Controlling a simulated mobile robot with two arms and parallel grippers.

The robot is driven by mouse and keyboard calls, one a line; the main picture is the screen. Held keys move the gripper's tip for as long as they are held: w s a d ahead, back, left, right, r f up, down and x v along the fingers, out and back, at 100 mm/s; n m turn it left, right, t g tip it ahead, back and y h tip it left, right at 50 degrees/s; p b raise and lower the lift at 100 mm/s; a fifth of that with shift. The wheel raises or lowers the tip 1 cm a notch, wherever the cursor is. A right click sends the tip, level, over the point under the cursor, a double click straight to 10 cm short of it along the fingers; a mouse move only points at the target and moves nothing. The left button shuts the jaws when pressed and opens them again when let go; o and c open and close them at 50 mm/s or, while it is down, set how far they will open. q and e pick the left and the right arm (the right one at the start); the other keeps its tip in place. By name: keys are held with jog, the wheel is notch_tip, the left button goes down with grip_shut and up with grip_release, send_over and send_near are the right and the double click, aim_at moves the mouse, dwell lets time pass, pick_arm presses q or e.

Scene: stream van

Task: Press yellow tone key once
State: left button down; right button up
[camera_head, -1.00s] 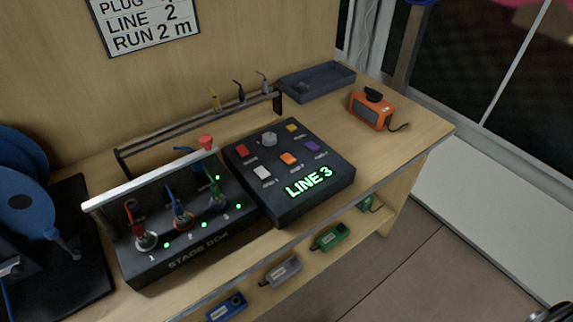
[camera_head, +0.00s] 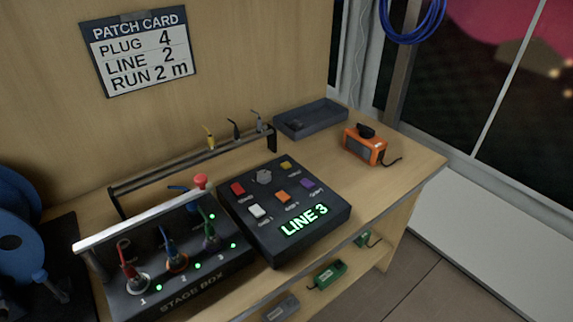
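The yellow tone key (camera_head: 286,165) is a small square button at the far right corner of the dark control box (camera_head: 262,236). The box has a lit green "LINE 3" display (camera_head: 304,220) at its front. A red key (camera_head: 238,188), a grey knob (camera_head: 264,177), a white key (camera_head: 257,211), an orange key (camera_head: 283,197) and a purple key (camera_head: 307,183) share its top. Nothing covers the yellow key. Neither of my grippers shows in the current view.
The stage box (camera_head: 190,291) with coloured plugs and green lights stands left of the control box. A rail (camera_head: 180,167) with hanging plugs runs behind. A grey tray (camera_head: 311,119) and an orange device (camera_head: 365,147) sit at the back right. Bare desk lies right of the control box.

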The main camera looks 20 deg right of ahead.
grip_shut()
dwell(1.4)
